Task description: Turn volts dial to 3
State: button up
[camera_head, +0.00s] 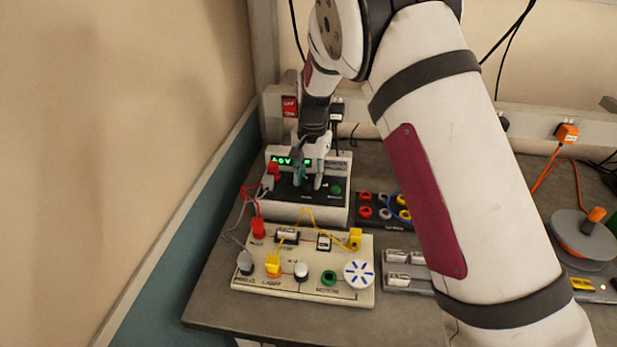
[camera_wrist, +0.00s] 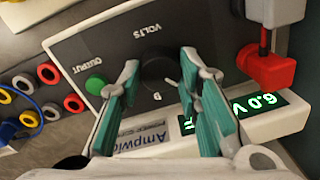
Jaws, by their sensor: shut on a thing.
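The power supply (camera_head: 336,206) stands at the back left of the bench, with a dark panel and a green-lit display (camera_head: 284,161). The display also shows in the wrist view (camera_wrist: 258,104); I cannot read its number surely from the two views. In the wrist view the black volts dial (camera_wrist: 158,78) sits on the panel beside the VOLTS label. My gripper (camera_wrist: 160,72) has its two teal-padded fingers on either side of the dial and is shut on it. In the head view my gripper (camera_head: 308,179) points down at the panel and hides the dial.
A green output button (camera_wrist: 96,84) is near the fingers. A red plug (camera_wrist: 270,68) stands beside the display. In front lies a cream circuit board (camera_head: 340,293) with wires and a fan. A dark socket block (camera_head: 372,224) is to the right.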

aim_at(311, 180)
jog(key=n+b, duration=0.2)
jog(key=n, duration=0.3)
jog(key=shift+n+b, duration=0.35)
jog(key=shift+n, duration=0.05)
dwell(0.4)
jog(key=o, duration=1.2)
jog(key=shift+c, duration=0.2)
notch_tip(311, 180, up, 12)
jog(key=shift+d, duration=0.4)
